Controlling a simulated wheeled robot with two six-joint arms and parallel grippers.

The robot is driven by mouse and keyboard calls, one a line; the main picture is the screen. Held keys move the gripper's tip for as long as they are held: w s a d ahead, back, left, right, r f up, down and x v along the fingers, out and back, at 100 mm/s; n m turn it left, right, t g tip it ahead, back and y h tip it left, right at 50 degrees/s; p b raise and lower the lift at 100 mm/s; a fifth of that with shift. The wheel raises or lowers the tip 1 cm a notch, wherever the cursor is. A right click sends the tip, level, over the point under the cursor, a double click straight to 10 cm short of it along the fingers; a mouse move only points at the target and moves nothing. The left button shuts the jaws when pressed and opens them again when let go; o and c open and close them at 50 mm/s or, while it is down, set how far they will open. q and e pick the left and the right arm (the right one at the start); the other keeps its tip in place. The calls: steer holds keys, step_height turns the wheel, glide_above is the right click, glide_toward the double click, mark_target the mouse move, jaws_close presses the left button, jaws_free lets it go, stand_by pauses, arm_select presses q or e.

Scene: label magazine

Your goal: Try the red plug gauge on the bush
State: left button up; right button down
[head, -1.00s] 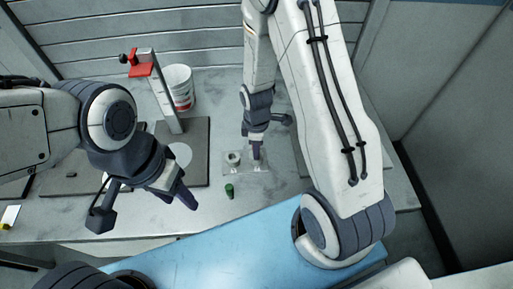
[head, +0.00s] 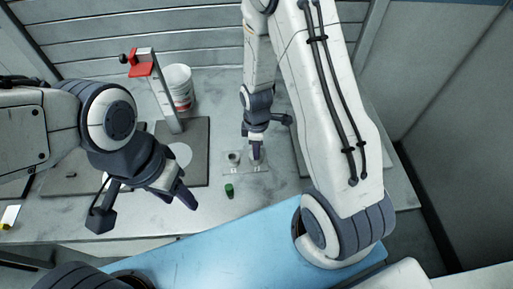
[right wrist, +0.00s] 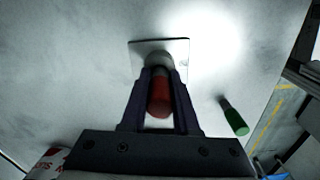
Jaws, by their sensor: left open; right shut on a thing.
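The red plug gauge (right wrist: 158,98) is held upright-looking between the fingers of my right gripper (right wrist: 160,84) in the right wrist view. Its far end points at a pale round piece (right wrist: 158,62) over a light plate (right wrist: 180,46); I cannot tell whether this is the gauge's own end or the bush. In the head view my right gripper (head: 256,156) is low over the right part of the plate (head: 240,170). A small grey ring-shaped piece, likely the bush (head: 233,158), stands just left of it. My left gripper (head: 186,197) is open and empty at the left.
A green plug gauge (head: 229,190) stands or lies in front of the plate; it also shows in the right wrist view (right wrist: 235,118). A press-like stand with a red top (head: 143,68) rises from a dark mat (head: 197,138). A white bucket (head: 179,86) is behind.

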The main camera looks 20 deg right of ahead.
steer(key=shift+r+p, duration=2.2)
steer(key=shift+r, duration=0.35)
steer(key=shift+s+f, duration=0.1)
